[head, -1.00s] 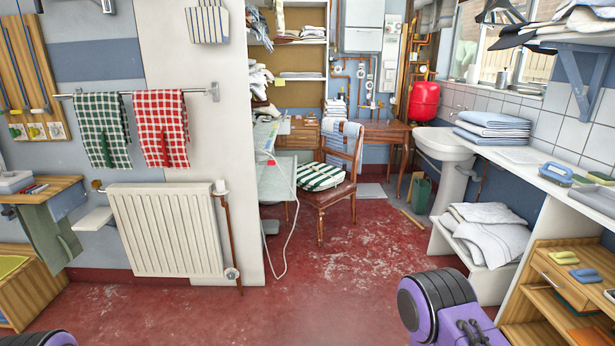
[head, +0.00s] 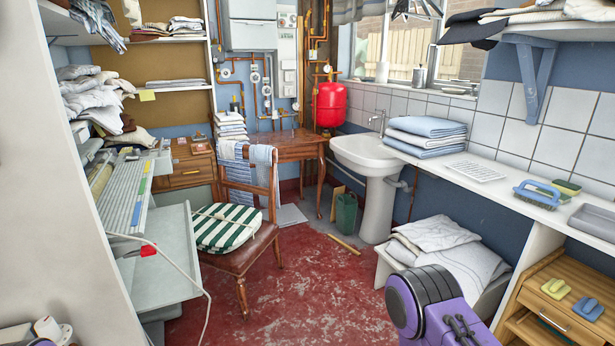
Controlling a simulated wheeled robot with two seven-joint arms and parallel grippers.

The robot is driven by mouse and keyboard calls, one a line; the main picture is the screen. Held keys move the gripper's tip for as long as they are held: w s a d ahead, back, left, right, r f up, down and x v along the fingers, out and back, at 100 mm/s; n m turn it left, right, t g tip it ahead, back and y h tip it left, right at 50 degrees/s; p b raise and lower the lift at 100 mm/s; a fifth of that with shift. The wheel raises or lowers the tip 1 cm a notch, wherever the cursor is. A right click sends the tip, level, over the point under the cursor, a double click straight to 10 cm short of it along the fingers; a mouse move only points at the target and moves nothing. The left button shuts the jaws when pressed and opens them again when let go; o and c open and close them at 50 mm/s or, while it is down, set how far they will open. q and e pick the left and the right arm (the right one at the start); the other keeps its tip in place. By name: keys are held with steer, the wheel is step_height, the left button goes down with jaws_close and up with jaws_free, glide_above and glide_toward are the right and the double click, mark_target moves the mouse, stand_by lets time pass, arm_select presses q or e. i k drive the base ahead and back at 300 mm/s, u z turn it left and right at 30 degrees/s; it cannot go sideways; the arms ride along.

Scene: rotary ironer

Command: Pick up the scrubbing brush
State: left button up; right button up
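The scrubbing brush (head: 540,193), with a blue top and pale bristles, lies on the white counter (head: 478,192) along the right wall. It is close to the counter's front edge. A purple and black part of my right arm shows at the bottom, left of the wooden drawer unit and well short of the brush. Neither of my grippers is in view, so nothing can be seen of what they hold.
Green and yellow sponges (head: 567,187) lie just behind the brush, a grey tray (head: 594,221) to its right. A white rack (head: 473,171) and folded blue cloths (head: 427,131) lie farther left.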

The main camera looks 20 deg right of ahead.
mark_target(545, 201)
steer(key=z, duration=0.85)
steer(key=i, duration=1.15)
steer(key=z, duration=1)
